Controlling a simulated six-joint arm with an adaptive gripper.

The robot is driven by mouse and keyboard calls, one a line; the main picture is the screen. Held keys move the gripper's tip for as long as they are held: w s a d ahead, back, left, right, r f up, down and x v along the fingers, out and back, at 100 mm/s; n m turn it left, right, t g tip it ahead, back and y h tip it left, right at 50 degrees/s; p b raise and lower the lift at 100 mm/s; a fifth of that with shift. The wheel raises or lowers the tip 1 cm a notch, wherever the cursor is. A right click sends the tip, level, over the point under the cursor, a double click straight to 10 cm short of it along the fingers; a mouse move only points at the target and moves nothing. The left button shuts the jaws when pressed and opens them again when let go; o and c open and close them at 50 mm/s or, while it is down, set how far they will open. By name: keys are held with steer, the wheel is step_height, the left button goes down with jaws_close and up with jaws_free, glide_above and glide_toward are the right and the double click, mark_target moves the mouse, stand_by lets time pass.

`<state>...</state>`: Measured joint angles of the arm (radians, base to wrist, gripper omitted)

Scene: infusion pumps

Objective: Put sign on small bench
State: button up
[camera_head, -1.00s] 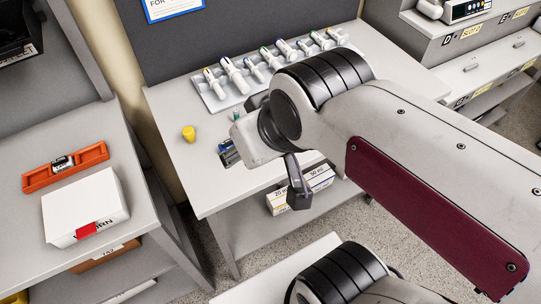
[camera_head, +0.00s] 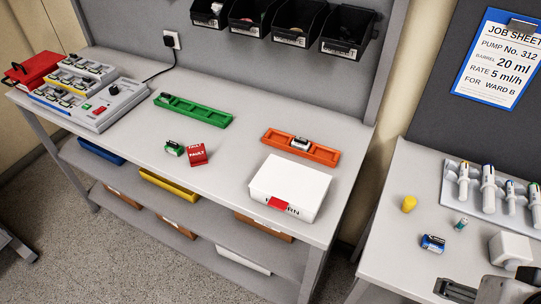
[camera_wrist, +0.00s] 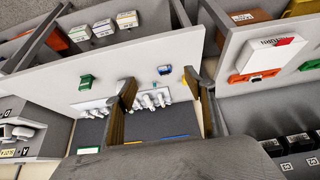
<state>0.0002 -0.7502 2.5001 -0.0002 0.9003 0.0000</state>
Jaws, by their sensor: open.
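A small red tent-like sign (camera_head: 198,154) with white lettering stands on the long bench (camera_head: 235,105) in the head view, beside a small green-and-white item (camera_head: 174,149). The smaller bench (camera_head: 385,235) is at the right, below the job sheet. In the wrist view a green folded piece (camera_wrist: 86,82), perhaps another sign, stands on that smaller bench. My gripper (camera_wrist: 160,82) is open and empty above the smaller bench, with its two fingers apart. Only part of it shows at the lower right of the head view.
The smaller bench holds a blue battery-like item (camera_head: 433,243), a yellow cap (camera_head: 409,204) and a syringe rack (camera_head: 490,190). On the long bench are a white box (camera_head: 290,186), an orange tray (camera_head: 300,147), a green tray (camera_head: 193,109) and a grey device (camera_head: 100,100).

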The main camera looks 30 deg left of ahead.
steer(key=w+a+n+t+y, duration=0.2)
steer(key=w+a+n+y, duration=0.1)
steer(key=w+a, duration=1)
steer(key=w+a+n+t+y, duration=0.1)
steer(key=w+a+n+y, duration=0.15)
steer(key=w+a, duration=0.95)
steer(key=n+t+y, duration=0.2)
steer(key=n+y, duration=0.2)
steer(key=y, duration=0.1)
glide_toward(196, 149)
steer(key=x, duration=0.3)
steer(key=shift+a+r+m, duration=0.1)
steer(key=shift+r+m, duration=0.05)
steer(key=shift+m, duration=0.1)
steer(key=shift+x, duration=1.3)
